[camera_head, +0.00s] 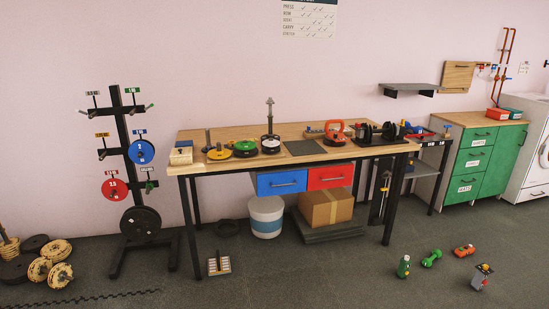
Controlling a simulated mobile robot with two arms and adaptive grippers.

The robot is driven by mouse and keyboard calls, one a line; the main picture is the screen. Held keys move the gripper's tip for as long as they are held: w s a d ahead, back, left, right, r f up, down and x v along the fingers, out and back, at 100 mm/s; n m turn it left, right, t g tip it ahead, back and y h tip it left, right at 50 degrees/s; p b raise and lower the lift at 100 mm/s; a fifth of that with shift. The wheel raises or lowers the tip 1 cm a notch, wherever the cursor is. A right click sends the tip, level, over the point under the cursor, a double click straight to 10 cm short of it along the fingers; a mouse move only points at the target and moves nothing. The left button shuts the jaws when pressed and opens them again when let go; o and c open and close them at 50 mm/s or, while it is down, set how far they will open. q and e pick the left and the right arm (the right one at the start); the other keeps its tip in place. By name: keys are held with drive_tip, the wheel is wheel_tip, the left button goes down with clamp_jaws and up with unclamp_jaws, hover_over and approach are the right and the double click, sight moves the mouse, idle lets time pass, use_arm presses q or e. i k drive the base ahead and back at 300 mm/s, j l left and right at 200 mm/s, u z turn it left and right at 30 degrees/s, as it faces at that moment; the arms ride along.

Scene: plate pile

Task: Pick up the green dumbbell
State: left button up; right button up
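The green dumbbell (431,258) lies on the dark floor to the right of the workbench, between a green bottle-like object and an orange-red object. It is small in the head view and nothing covers it. Neither of my grippers shows in this view.
Near the dumbbell are the green bottle-like object (404,266), the orange-red object (464,251) and a grey-and-red item (482,277). The workbench (200,137) holds weight plates. A plate rack (127,150) stands left. Green cabinets (472,160) stand right. The floor in front is mostly clear.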

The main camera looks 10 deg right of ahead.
sight(437, 253)
drive_tip(key=i+l+z, duration=0.15)
drive_tip(key=i+z, duration=0.3)
drive_tip(key=i+j+z, duration=0.15)
drive_tip(key=i+z, duration=0.3)
drive_tip(key=i, duration=0.25)
drive_tip(key=i+j+z, duration=0.25)
drive_tip(key=i+z, duration=0.2)
drive_tip(key=i+l+z, duration=0.1)
drive_tip(key=i, duration=0.55)
drive_tip(key=i+l+z, duration=0.1)
drive_tip(key=i+l, duration=0.15)
drive_tip(key=i, duration=0.45)
drive_tip(key=i+l+z, duration=0.1)
drive_tip(key=i, duration=0.6)
